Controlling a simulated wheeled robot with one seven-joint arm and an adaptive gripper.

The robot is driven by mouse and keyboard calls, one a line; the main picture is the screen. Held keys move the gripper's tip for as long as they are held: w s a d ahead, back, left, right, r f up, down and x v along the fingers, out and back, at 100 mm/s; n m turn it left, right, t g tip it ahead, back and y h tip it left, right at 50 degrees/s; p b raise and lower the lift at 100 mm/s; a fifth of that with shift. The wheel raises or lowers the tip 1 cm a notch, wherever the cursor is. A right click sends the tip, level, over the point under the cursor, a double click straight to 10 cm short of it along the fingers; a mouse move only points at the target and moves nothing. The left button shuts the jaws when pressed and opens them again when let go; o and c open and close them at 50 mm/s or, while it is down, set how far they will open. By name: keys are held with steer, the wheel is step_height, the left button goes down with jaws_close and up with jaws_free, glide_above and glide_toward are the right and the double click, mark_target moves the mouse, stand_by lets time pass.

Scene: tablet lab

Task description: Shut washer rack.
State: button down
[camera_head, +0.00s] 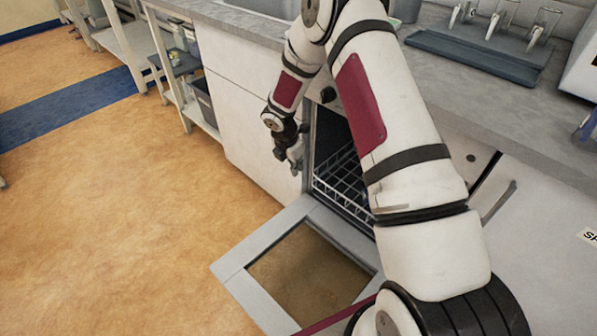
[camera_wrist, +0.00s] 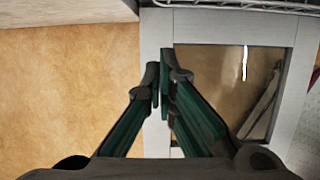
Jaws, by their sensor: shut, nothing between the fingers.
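The washer's rack (camera_head: 343,182) is a wire rack inside the washer's dark opening under the counter, partly hidden behind my arm. Its wire edge also shows at the top of the wrist view (camera_wrist: 245,5). The washer door (camera_head: 236,262) is folded down flat, a grey frame with a see-through pane; in the wrist view its frame (camera_wrist: 155,35) lies beyond my fingers. My gripper (camera_head: 296,166) is at the left side of the opening, above the door's hinge end. In the wrist view my gripper (camera_wrist: 163,80) is shut and empty. Whether it touches anything cannot be told.
The grey counter (camera_head: 232,22) runs above the washer, with a dark mat (camera_head: 480,55) and glassware at the back right. A white cabinet front (camera_head: 243,120) stands left of the opening. The orange floor (camera_head: 110,220) at left is clear.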

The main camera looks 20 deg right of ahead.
steer(key=t+h+b, duration=0.6)
steer(key=h+b, duration=0.1)
steer(key=h, duration=0.7)
glide_toward(335, 191)
steer(key=b+x, duration=0.3)
steer(key=x, duration=0.3)
steer(key=shift+d+b, duration=0.15)
steer(key=shift+b, duration=0.2)
steer(key=shift+w+d+r, duration=0.1)
steer(key=shift+w+d, duration=0.05)
steer(key=shift+d, duration=0.2)
steer(key=shift+d, duration=0.1)
steer(key=x, duration=0.5)
steer(key=shift+d, duration=0.1)
